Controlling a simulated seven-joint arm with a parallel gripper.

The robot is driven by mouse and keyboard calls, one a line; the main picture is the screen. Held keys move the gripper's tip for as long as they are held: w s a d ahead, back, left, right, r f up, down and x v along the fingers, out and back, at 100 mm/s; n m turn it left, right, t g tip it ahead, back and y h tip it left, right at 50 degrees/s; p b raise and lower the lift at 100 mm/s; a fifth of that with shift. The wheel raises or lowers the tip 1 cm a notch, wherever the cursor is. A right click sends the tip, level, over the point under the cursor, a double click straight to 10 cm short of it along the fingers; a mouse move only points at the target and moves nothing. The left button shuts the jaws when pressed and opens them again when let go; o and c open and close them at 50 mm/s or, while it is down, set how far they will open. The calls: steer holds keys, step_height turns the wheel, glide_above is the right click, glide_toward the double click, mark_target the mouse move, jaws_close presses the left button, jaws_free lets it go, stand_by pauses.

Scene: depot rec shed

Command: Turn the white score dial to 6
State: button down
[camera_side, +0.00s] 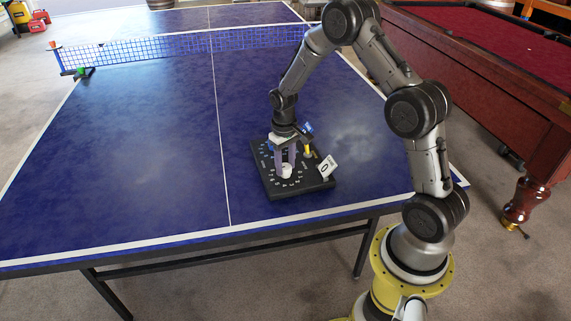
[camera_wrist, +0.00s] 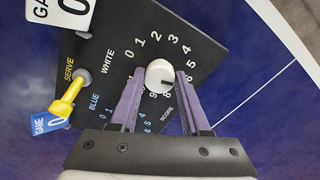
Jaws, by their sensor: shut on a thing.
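The white score dial (camera_wrist: 160,74) is a round knob on a black scoreboard (camera_wrist: 110,50), inside a ring of printed numbers. It also shows in the side view (camera_side: 286,171). My gripper (camera_wrist: 161,76) has its two purple fingers on either side of the dial, shut on it; the side view shows it coming down from above (camera_side: 286,165). A dark pointer mark on the dial faces right in the wrist view, towards the right finger. That finger covers the numbers just past 5, so I cannot tell exactly which one the mark faces.
A yellow serve lever (camera_wrist: 66,97) and a blue game card (camera_wrist: 46,123) stand beside the dial, with a white game card (camera_wrist: 62,10) beyond.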

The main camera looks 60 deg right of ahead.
mark_target(284, 167)
steer(key=shift+w+r+m, duration=0.1)
steer(key=shift+m, duration=0.2)
steer(key=shift+c, duration=1.8)
jaws_free()
step_height(284, 167, up, 14)
steer(key=shift+a, duration=0.15)
steer(key=shift+a, duration=0.1)
